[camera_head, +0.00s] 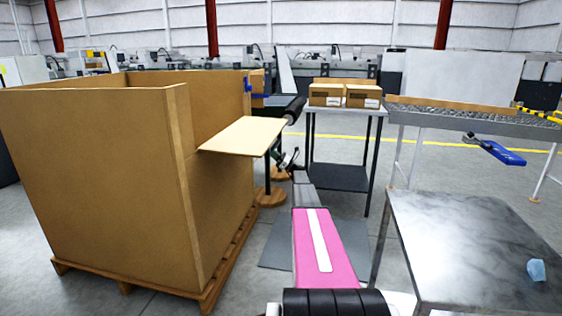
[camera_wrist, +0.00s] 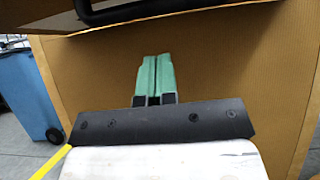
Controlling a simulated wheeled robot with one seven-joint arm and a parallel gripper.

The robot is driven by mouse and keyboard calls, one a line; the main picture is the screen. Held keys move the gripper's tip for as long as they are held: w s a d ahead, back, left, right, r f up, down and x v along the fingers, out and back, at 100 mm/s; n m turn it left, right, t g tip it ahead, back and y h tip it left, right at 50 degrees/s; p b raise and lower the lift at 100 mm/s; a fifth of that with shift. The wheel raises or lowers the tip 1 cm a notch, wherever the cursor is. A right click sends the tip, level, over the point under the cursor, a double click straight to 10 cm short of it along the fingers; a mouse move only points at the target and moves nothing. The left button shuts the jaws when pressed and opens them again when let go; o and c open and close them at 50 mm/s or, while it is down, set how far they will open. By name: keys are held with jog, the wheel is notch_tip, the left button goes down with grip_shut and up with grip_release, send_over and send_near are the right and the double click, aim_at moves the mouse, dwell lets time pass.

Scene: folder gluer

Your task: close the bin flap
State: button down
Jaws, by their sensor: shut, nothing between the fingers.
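The bin is a large open cardboard box (camera_head: 95,185) on a wooden pallet at the left in the head view. Its flap (camera_head: 243,136) stands out roughly level from the bin's right side, leaving an opening in that wall. My arm reaches forward to the flap's right edge; my gripper itself is not clear there. In the wrist view my gripper (camera_wrist: 154,74) has its green fingers together, with nothing between them. They point toward a broad brown cardboard surface (camera_wrist: 220,65). I cannot tell whether they touch it. A dark bar (camera_wrist: 135,12) crosses the top of that view.
A steel table (camera_head: 480,245) with a small blue object (camera_head: 537,270) stands at the right front. A stand with two cartons (camera_head: 343,95) is beyond my arm. A roller conveyor (camera_head: 470,115) is at the right back. A blue container (camera_wrist: 30,95) shows left in the wrist view.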

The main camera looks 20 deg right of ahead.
jog(key=shift+w+a+r, duration=0.1)
jog(key=shift+a+r, duration=0.1)
jog(key=shift+r, duration=1.65)
